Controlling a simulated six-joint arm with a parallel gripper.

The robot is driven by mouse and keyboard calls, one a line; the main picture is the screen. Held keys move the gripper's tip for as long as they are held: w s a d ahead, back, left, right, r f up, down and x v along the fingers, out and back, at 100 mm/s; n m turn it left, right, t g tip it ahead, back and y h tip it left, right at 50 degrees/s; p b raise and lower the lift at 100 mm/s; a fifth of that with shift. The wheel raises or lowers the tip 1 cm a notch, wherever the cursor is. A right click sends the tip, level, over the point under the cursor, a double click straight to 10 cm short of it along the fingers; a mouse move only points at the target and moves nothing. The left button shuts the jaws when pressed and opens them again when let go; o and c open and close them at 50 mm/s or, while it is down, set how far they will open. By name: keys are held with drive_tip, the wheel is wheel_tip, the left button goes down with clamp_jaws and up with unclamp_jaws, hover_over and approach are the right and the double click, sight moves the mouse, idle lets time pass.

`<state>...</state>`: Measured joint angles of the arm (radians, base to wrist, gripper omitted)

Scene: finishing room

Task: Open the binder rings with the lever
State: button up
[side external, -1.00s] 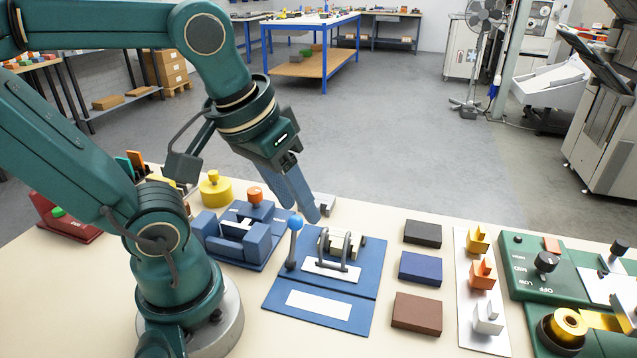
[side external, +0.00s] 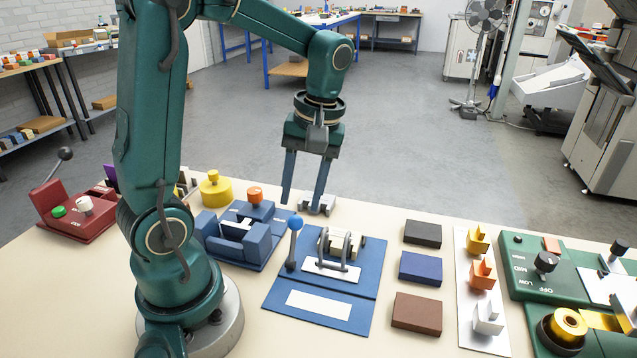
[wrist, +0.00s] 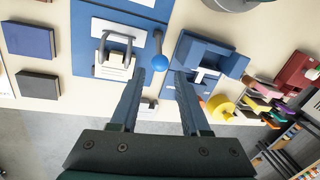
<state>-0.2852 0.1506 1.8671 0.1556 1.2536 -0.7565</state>
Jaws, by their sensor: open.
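The blue binder (side external: 350,290) lies open on the table, with white label panels and a metal ring mechanism (side external: 338,250). The rings look closed. Its lever, topped by a light blue ball knob (side external: 296,222), stands upright at the left side of the rings. My gripper (side external: 302,200) points down behind the binder, its two long fingers apart and nothing between them. In the wrist view, the lever's knob (wrist: 157,62) shows just beyond the gap between the fingertips (wrist: 160,72), and the rings (wrist: 115,48) lie left of them. My gripper does not touch the lever.
A blue fixture (side external: 240,235) with an orange knob stands left of the binder, and a yellow round piece (side external: 215,189) behind it. Black, blue and brown blocks (side external: 420,268) lie to the right. A small grey item (side external: 318,204) sits near my fingers.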

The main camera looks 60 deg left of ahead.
sight(293, 236)
drive_tip(key=f, duration=0.3)
drive_tip(key=s+f, duration=0.1)
drive_tip(key=f, duration=0.2)
drive_tip(key=a+f, duration=0.1)
drive_tip(key=f, duration=0.2)
drive_tip(key=shift+s+f, duration=0.25)
drive_tip(key=shift+s, duration=0.05)
clamp_jaws()
idle(1.0)
